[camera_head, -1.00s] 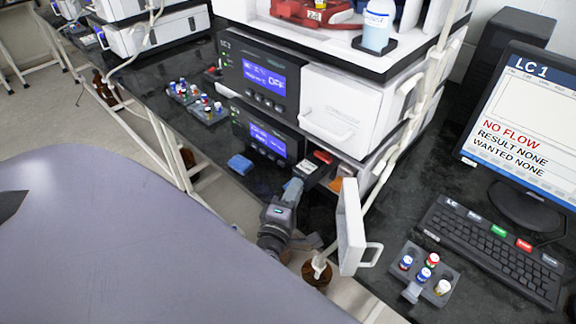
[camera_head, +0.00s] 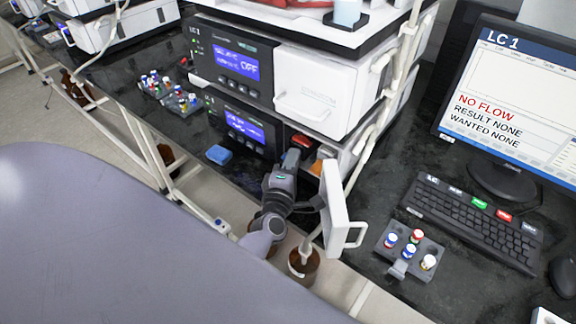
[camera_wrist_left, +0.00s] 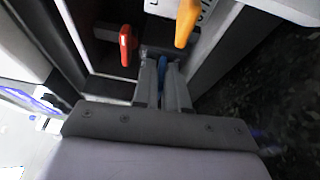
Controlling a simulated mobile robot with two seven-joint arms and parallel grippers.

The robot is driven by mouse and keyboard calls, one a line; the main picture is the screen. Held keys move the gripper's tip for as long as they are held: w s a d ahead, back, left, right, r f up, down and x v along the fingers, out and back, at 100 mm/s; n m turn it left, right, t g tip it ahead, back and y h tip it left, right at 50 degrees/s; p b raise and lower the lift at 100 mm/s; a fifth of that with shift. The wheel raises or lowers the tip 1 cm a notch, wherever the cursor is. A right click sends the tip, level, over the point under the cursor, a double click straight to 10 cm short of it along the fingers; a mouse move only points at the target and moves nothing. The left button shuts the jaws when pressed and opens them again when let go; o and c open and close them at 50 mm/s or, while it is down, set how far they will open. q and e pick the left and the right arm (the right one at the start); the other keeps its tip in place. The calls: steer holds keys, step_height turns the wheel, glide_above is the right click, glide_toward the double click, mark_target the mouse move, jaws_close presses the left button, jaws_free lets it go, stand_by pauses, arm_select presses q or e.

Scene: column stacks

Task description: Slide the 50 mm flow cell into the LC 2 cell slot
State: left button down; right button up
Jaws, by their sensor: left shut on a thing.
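My left gripper (camera_head: 290,160) is at the open front bay of the lower black module in the near stack. In the left wrist view, its fingers (camera_wrist_left: 163,78) are shut on a narrow blue piece (camera_wrist_left: 162,68), mostly hidden between them. I cannot read a size on this piece, which may be the flow cell. A red handle (camera_wrist_left: 127,45) is left of the fingers and an orange handle (camera_wrist_left: 187,22) is right. The head view also shows the red handle (camera_head: 302,140). The slot in front of the fingers is hidden. My right gripper is out of view.
The white door (camera_head: 334,205) stands open right of my left gripper. A brown bottle (camera_head: 304,266) with a tube is below. A blue block (camera_head: 218,154) lies on the bench to the left. The monitor (camera_head: 510,100) reads LC 1, and a vial rack (camera_head: 405,252) sits before the keyboard.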

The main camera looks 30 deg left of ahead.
arm_select(q)
steer(key=shift+w, duration=0.2)
steer(key=shift+f, duration=0.1)
steer(key=c, duration=1.1)
jaws_free()
steer(key=shift+s+f, duration=0.1)
